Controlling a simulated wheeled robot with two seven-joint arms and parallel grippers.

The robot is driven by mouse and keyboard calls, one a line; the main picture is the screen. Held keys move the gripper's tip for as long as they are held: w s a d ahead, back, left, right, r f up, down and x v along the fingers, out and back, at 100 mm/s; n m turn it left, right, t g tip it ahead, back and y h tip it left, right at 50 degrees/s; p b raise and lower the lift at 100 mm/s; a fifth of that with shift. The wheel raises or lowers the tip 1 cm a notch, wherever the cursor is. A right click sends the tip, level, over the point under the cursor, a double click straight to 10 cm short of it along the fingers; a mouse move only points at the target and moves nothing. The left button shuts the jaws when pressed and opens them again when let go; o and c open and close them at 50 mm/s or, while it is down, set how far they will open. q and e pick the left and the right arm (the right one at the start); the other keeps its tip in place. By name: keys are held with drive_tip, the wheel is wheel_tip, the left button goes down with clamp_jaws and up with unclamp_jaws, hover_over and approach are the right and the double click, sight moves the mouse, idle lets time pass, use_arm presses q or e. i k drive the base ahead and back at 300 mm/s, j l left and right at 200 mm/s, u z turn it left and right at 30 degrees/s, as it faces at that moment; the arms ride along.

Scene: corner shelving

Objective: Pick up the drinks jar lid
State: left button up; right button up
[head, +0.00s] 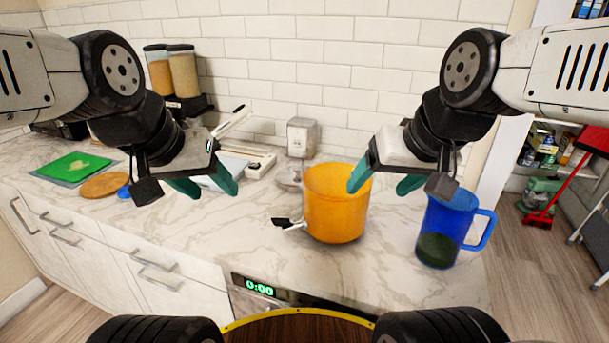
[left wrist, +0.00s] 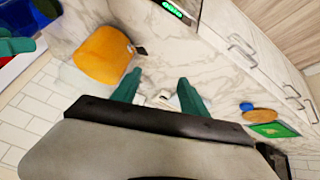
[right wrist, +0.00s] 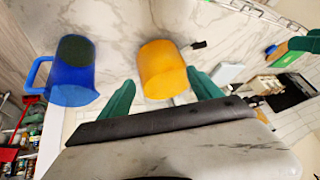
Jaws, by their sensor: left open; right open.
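A small blue round piece (head: 124,192), which looks like the drinks jar lid, lies on the counter at the left, beside a round wooden board (head: 102,185). A blue jug (head: 447,225) with a handle and a dark patch low down stands at the right. My left gripper (head: 207,190) is open and empty above the counter, right of the blue piece. My right gripper (head: 382,186) is open and empty, above and between the orange pot and jug.
An orange pot (head: 335,210) stands mid-counter, with a black-handled utensil (head: 285,223) beside it. A green board (head: 75,167) lies at the far left. Two grain dispensers (head: 182,75) stand by the tiled wall.

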sight(288, 178)
drive_tip(key=i+j, duration=0.1)
drive_tip(key=j, duration=0.35)
drive_tip(key=i+j+z, duration=0.1)
drive_tip(key=j, duration=0.4)
drive_tip(key=i+j+z, duration=0.1)
drive_tip(key=j, duration=0.4)
drive_tip(key=i+j, duration=0.15)
drive_tip(key=j, duration=0.3)
